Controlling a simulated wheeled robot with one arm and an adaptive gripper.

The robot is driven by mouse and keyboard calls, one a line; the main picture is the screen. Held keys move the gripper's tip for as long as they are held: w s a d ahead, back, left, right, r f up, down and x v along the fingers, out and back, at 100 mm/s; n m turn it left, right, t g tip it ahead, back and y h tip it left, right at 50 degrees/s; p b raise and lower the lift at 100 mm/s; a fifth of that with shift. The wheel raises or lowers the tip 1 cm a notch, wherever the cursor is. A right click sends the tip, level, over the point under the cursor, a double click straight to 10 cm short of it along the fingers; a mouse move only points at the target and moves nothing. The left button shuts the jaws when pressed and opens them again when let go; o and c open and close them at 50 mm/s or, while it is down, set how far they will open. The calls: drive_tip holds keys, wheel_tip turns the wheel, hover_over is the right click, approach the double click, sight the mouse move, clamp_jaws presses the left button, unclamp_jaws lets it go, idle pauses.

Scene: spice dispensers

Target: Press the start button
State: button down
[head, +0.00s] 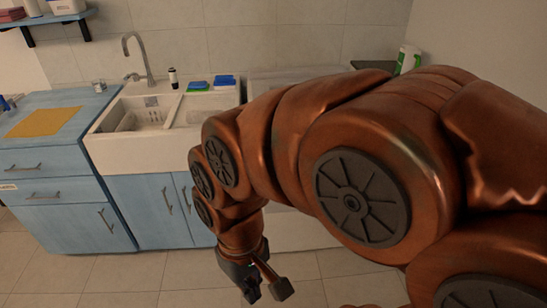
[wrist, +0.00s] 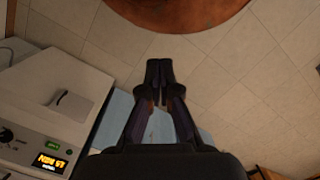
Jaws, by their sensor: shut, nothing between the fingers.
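A white appliance (wrist: 45,98) fills the left side of the wrist view. Its front panel has a dark knob (wrist: 6,136), a small green-lit button or label (wrist: 52,143) and a lit yellow display (wrist: 50,162). The lettering is too small to tell which control is the start button. My gripper (wrist: 159,70) is shut and empty, to the right of the appliance and apart from it, above the floor. In the head view my gripper (head: 266,289) hangs low in front of the cabinets. The appliance's panel cannot be made out in the head view.
A white sink (head: 140,120) with a tap (head: 145,62) sits in blue cabinets (head: 65,220). An orange mat (head: 44,122) lies on the left counter. A green and white bottle (head: 407,60) stands at the back right. The tiled floor (wrist: 250,95) is clear beside my gripper.

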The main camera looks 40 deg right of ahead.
drive_tip(key=w+a+f+m+t+y+b, duration=0.1)
drive_tip(key=w+a+f+t+y+b, duration=0.15)
drive_tip(key=w, duration=0.65)
drive_tip(key=w+a+f+m+t+y+b, duration=0.1)
drive_tip(key=w+a+f+t+y+b, duration=0.15)
drive_tip(key=w, duration=0.55)
drive_tip(key=w+d+f+m+t+b, duration=0.1)
drive_tip(key=w+d+m+t+b, duration=0.15)
drive_tip(key=w+d, duration=0.45)
drive_tip(key=w+d+f+m+t+b, duration=0.1)
drive_tip(key=w+d+m+t, duration=0.2)
drive_tip(key=w, duration=0.6)
drive_tip(key=w+d+f+m+t+h+b, duration=0.1)
drive_tip(key=w+d+f+m+h+b, duration=0.15)
drive_tip(key=d, duration=0.65)
drive_tip(key=w+d+f+m+t+h+b, duration=0.1)
drive_tip(key=w+d+f+m, duration=0.15)
drive_tip(key=d, duration=0.65)
drive_tip(key=s+d+f+m+h+b, duration=0.1)
drive_tip(key=s+d+f+m+h, duration=0.1)
drive_tip(key=d+f, duration=0.3)
drive_tip(key=s+d+f+m+g+h+b, duration=0.1)
drive_tip(key=s+d+f+m+h, duration=0.1)
drive_tip(key=d, duration=1.1)
wheel_tip(320, 180, down, 3)
drive_tip(key=shift+s+d+f+m, duration=0.15)
drive_tip(key=shift+s+m, duration=0.35)
drive_tip(key=shift+m, duration=0.45)
drive_tip(key=shift+w+d, duration=0.1)
drive_tip(key=shift+w, duration=0.05)
